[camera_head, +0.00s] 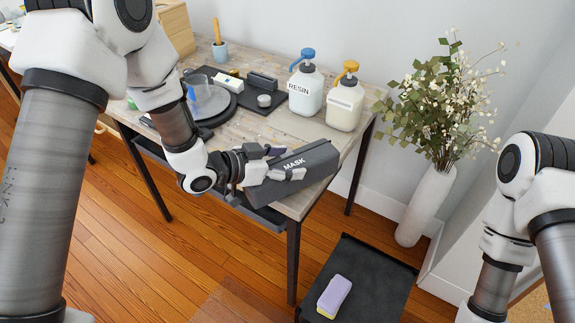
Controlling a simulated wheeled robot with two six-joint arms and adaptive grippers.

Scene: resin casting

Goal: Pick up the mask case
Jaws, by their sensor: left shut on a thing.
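The mask case (309,168) is a long dark grey box with the word MASK on its lid. It is at the front right corner of the wooden table (232,135). My left gripper (272,170) is at the left end of the case, with its fingers shut on it. Whether the case rests on the tabletop or is slightly raised, I cannot tell. My right arm comes in at the lower right edge, but its gripper is outside the view.
A resin jug (305,92) with a blue pump and a jug (345,103) with a yellow pump stand behind the case. A dark mat (262,97) holds small items. A black low stand (372,285) with a purple and yellow sponge (334,296) is in front. A vase (428,200) stands right.

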